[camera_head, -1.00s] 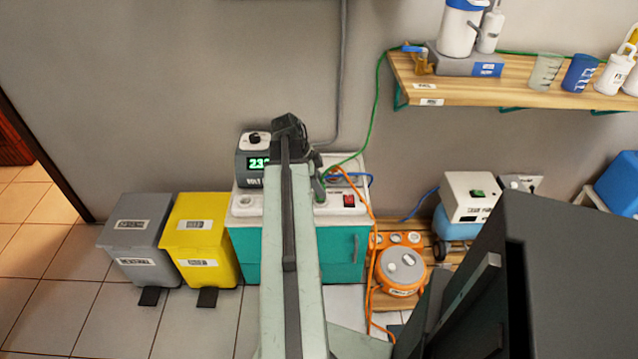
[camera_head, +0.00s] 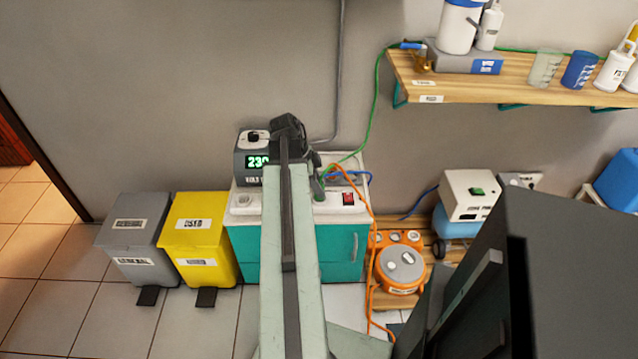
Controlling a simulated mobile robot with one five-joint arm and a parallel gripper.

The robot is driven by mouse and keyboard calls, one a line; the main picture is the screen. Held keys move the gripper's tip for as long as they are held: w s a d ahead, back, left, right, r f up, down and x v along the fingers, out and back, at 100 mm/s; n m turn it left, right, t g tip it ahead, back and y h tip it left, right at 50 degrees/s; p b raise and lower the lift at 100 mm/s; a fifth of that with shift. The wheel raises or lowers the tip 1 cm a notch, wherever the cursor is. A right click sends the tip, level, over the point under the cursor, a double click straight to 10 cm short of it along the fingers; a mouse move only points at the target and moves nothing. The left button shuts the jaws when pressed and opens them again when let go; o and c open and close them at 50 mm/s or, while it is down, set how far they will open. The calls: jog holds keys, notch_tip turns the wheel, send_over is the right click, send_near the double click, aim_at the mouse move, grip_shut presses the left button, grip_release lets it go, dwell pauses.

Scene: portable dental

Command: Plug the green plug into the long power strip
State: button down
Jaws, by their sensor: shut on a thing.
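The long white power strip (camera_head: 333,207) lies along the front of the teal cabinet's top. Its red switch is at the right end and an open socket shows at the left end; my arm covers its middle. My gripper (camera_head: 319,188) is just right of my arm, low over the strip, with only a dark green-grey part showing. The green cord (camera_head: 374,110) runs down from the shelf to it. The gripper is shut on the green plug, which is mostly hidden. I cannot tell whether the plug touches a socket.
A voltage meter (camera_head: 251,158) stands behind the strip at left. An orange cord (camera_head: 366,195) and a blue cord (camera_head: 355,176) lie close on the right. A wooden shelf (camera_head: 460,95) is at upper right. Grey and yellow bins (camera_head: 200,245) stand left of the cabinet.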

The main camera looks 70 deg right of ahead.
jog(key=shift+f+b, duration=0.55)
jog(key=shift+f, duration=0.05)
jog(key=c, duration=1)
grip_release()
jog(key=shift+o, duration=0.2)
jog(key=shift+r, duration=0.15)
jog(key=p+v, duration=0.7)
jog(key=shift+r, duration=0.25)
jog(key=shift+w, duration=0.15)
